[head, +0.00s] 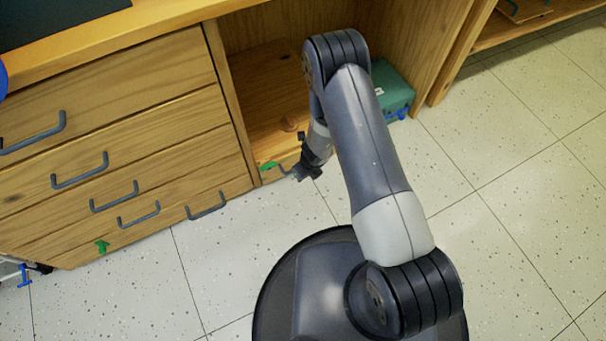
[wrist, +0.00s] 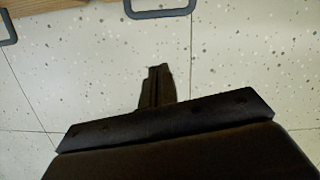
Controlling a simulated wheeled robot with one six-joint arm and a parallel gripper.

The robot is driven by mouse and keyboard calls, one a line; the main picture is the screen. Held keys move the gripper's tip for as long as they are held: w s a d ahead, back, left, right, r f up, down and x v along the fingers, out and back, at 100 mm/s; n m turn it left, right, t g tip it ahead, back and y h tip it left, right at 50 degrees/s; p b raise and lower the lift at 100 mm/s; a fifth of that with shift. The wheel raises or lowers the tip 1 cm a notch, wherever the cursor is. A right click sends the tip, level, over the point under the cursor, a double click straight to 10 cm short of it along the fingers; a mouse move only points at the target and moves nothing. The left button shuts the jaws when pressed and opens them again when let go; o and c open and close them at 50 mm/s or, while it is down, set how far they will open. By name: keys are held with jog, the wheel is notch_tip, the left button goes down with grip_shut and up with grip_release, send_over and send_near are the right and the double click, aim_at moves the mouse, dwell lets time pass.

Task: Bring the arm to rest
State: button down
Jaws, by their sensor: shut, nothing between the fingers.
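My arm reaches up from my base in the head view, bends at the top, and hangs down in front of the wooden cabinet (head: 262,110). My gripper (head: 299,175) is at the lower end, above the floor by the cabinet's open compartment. In the wrist view my gripper (wrist: 158,72) shows its fingers together with nothing between them. Pale speckled floor (wrist: 240,70) lies beneath it. Drawer handles (wrist: 160,9) show at the top edge of the wrist view.
Drawers with grey handles (head: 80,170) stand at the left. A green case (head: 394,88) sits at the compartment's right. A small green item (head: 102,246) is at the lowest drawer. A metal-and-blue item (head: 30,268) is at the far left. Open floor (head: 520,200) lies to the right.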

jog(key=p+v, duration=0.1)
jog(key=v, duration=0.3)
